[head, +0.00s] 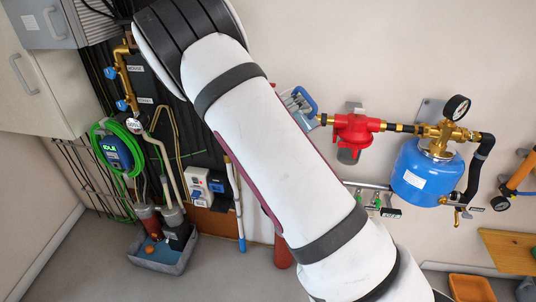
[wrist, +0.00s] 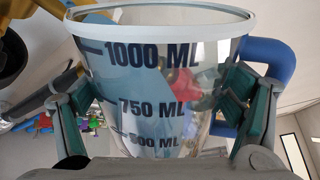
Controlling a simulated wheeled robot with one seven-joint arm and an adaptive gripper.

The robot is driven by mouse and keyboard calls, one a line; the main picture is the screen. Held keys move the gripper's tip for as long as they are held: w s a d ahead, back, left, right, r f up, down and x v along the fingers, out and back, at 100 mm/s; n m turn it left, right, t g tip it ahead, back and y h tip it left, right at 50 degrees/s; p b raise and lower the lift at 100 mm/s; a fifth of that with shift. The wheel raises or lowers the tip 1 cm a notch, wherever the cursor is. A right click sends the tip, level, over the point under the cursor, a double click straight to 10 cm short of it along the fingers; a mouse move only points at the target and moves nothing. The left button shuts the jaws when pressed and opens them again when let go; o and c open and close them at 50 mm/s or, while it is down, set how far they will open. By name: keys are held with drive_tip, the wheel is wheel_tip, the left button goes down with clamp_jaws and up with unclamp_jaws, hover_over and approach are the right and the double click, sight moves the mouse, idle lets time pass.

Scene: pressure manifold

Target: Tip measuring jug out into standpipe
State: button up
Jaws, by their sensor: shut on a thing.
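The measuring jug (wrist: 160,85) is clear, with dark marks for 1000, 750 and lower ML and a blue handle on the right. My gripper (wrist: 168,112) is shut around its sides, with green-padded fingers left and right. The rim is at the top of the wrist view. A bluish tint shows in the jug, but I cannot tell whether it is liquid. In the head view the jug's blue handle (head: 306,100) shows past my arm, which hides most of the jug and gripper. I cannot tell which pipe is the standpipe.
On the wall are a red valve body (head: 354,128), a blue tank (head: 424,173) and a black gauge (head: 457,107). At left are a green hose coil (head: 97,150) and a grey tub (head: 176,265) on the floor. An orange crate (head: 471,288) is at lower right.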

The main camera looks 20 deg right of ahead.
drive_tip(key=shift+r+n+p, duration=0.3)
idle(1.7)
